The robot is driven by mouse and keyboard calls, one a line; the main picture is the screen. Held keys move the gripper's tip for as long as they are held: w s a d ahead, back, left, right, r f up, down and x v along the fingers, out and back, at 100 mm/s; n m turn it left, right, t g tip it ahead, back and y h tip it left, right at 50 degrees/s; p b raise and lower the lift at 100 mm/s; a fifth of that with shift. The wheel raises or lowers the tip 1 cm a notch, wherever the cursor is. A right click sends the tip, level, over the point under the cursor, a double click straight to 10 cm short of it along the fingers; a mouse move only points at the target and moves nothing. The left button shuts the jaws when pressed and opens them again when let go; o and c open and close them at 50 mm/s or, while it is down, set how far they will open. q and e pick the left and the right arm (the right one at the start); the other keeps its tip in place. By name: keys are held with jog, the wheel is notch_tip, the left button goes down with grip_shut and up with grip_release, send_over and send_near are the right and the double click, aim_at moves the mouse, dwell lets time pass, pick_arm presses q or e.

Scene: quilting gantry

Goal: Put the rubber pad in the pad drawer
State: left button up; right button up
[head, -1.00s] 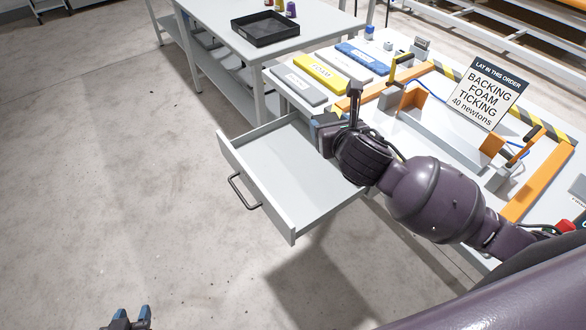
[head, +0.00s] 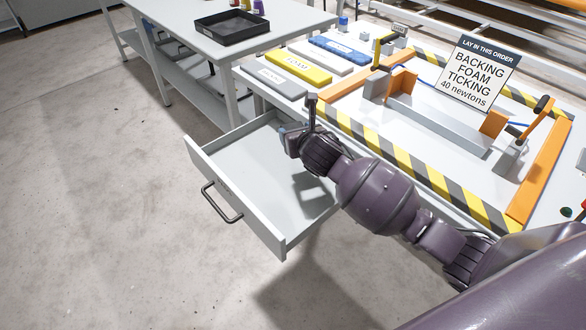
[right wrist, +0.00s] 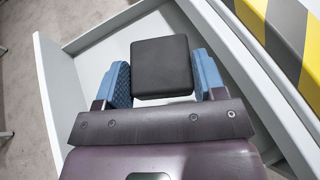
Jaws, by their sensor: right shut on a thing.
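The open drawer (head: 233,198) is pulled out from the bench, with its handle towards the lower left; its bare light-grey floor shows. My right gripper (head: 284,131) is over the drawer, near its far part. In the right wrist view my right gripper (right wrist: 162,82) has its blue fingers shut on the black rubber pad (right wrist: 162,66), one finger on each side. The drawer's walls (right wrist: 60,75) show around and below the pad. How high the pad is above the drawer floor is hard to tell. In the head view the pad is hidden. My left gripper is not in view.
The bench (head: 562,215) carries striped edging, an orange frame (head: 542,165), a sign (head: 478,75) and labelled slabs, including a yellow foam one (head: 298,67). A side table with a black tray (head: 232,27) stands behind. The floor left of the drawer is clear.

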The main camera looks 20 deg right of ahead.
jog(key=b, duration=0.2)
send_over(296, 175)
notch_tip(296, 175, down, 9)
jog(key=shift+r, duration=0.2)
notch_tip(296, 175, down, 4)
jog(key=shift+f+b, duration=0.25)
jog(key=shift+b, duration=0.6)
jog(key=shift+r, duration=0.1)
